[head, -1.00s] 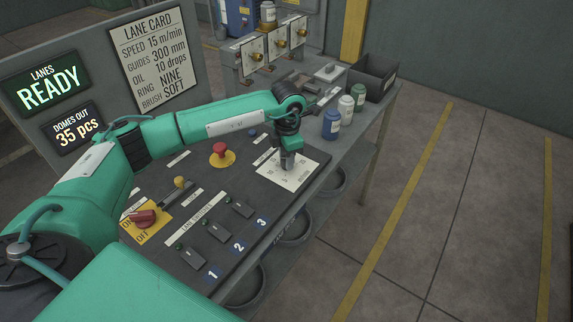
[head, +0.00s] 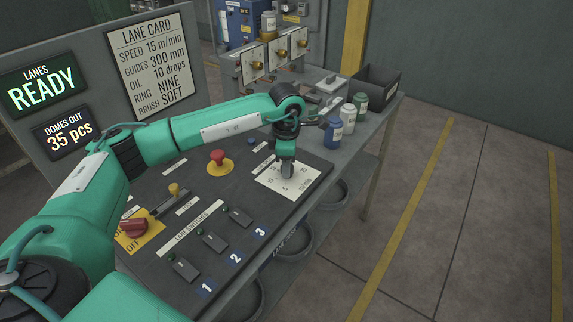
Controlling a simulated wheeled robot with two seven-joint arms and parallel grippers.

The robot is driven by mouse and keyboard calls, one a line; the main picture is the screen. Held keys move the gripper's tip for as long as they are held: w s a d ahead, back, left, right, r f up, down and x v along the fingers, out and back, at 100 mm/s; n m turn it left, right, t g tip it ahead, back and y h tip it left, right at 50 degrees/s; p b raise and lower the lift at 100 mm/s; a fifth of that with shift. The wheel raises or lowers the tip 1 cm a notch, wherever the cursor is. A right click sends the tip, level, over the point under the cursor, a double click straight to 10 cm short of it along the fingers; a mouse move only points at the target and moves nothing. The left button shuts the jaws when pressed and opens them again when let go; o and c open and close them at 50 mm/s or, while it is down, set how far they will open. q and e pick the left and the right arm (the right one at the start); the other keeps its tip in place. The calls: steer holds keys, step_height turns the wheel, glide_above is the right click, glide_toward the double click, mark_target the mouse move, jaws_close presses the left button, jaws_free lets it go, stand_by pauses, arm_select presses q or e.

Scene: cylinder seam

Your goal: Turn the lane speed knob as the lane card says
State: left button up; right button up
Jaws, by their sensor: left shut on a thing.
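The lane card (head: 150,62) at the upper left reads speed 15 m/min, guides 300 mm, oil 10 drops, ring nine, brush soft. A white dial plate (head: 300,187) with small printed numbers lies on the dark control panel. My left gripper (head: 287,172) points down over the middle of this plate and is shut on the lane speed knob. The gripper hides most or all of the knob, so I cannot read its setting. My right gripper is not in view.
A red mushroom button (head: 217,157), a red switch (head: 133,227) and several lane wedge switches (head: 212,241) are on the panel.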

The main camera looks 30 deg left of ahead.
arm_select(q)
steer(key=o, duration=1)
steer(key=shift+r, duration=0.3)
step_height(320, 180, up, 13)
steer(key=b, duration=0.2)
steer(key=shift+s+d+r, duration=0.15)
steer(key=shift+s, duration=0.1)
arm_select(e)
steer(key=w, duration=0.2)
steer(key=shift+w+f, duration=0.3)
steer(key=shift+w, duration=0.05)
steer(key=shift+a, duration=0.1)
